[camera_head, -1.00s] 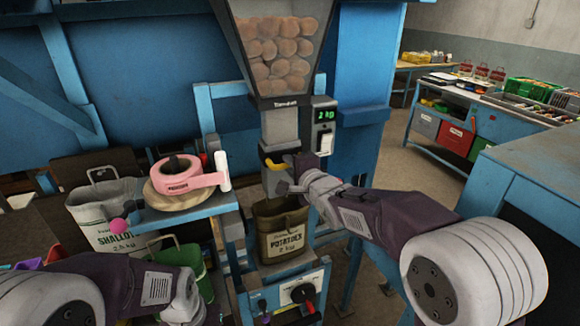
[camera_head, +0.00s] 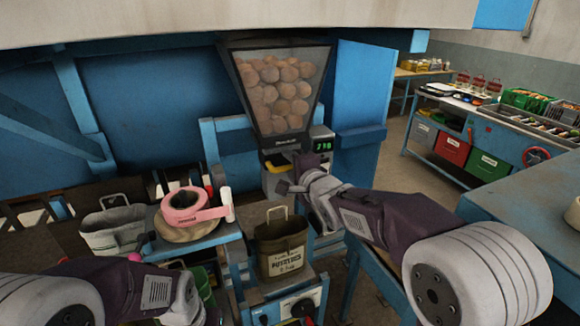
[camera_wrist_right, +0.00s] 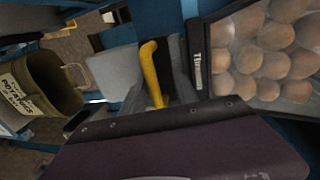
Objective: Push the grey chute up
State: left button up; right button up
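The grey chute (camera_head: 272,182) sits close under the potato hopper (camera_head: 280,100), partly hidden by my right gripper (camera_head: 285,186). A yellow handle (camera_wrist_right: 151,75) stands out against the chute (camera_wrist_right: 178,70) in the right wrist view.
A green display (camera_head: 323,146) is right of the chute. A pink tape dispenser (camera_head: 190,206) is on a blue stand at left, beside a grey sack (camera_head: 115,228). A blue control box (camera_head: 290,300) with a knob is below the potato sack. A blue bench (camera_head: 535,195) is at right.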

jog(key=shift+s+f, duration=0.1)
jog(key=shift+s+d, duration=0.1)
jog(key=shift+s, duration=0.1)
jog(key=b+v, duration=0.1)
jog(key=v, duration=0.7)
jog(key=shift+s, duration=0.2)
jog(key=shift+d, duration=0.1)
